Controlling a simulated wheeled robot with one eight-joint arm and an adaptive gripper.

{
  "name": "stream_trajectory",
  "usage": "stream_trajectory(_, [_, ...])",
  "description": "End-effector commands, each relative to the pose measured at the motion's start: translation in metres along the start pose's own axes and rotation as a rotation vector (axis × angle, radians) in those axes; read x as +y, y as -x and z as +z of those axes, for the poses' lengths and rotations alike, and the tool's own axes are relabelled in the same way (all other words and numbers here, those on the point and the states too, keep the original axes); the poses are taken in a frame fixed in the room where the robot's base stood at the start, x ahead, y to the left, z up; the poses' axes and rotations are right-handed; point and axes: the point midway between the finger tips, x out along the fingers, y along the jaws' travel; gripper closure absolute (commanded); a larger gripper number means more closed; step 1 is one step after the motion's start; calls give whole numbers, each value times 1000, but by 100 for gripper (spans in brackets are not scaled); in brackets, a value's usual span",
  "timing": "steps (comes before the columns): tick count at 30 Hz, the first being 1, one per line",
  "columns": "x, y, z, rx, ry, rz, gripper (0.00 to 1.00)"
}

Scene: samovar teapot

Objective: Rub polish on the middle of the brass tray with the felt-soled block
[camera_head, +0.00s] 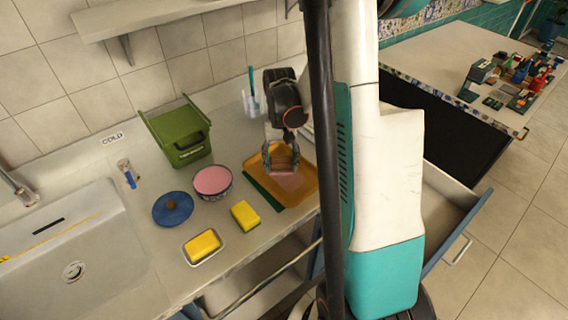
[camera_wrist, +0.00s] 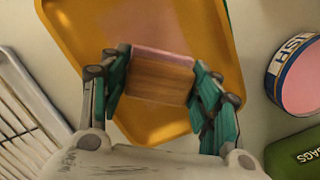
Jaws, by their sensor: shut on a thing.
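The yellow-brown brass tray (camera_head: 309,168) lies on the counter, and it fills much of the wrist view (camera_wrist: 76,25). A pink patch of polish shows on the tray around the block. My gripper (camera_head: 283,163) is over the tray; in the wrist view its green fingers (camera_wrist: 158,88) are shut on the sides of the wooden block (camera_wrist: 158,80). A pink strip shows along the block's far edge. Whether its sole touches the tray is hard to tell. The open polish tin (camera_head: 213,182) with pink contents stands left of the tray; it also shows in the wrist view (camera_wrist: 300,80).
A blue lid (camera_head: 172,208), a yellow sponge (camera_head: 245,214) and another sponge in a dish (camera_head: 202,246) lie left of and in front of the tray. A green box (camera_head: 180,138) stands behind the tin. A white rack (camera_wrist: 22,115) is near the tray. The sink is far left.

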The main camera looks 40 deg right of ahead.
Motion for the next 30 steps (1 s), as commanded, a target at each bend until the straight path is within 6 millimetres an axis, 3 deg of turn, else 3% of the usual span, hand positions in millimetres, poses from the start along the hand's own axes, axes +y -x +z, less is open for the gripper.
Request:
stream_trajectory(4, [-4, 2, -6, 1, 2, 0, 65])
stream_trajectory(7, [-6, 23, -3, 1, 3, 0, 65])
stream_trajectory(24, [-14, 73, -2, 0, 9, 1, 65])
stream_trajectory(30, [-15, 82, -2, 0, 10, 1, 65])
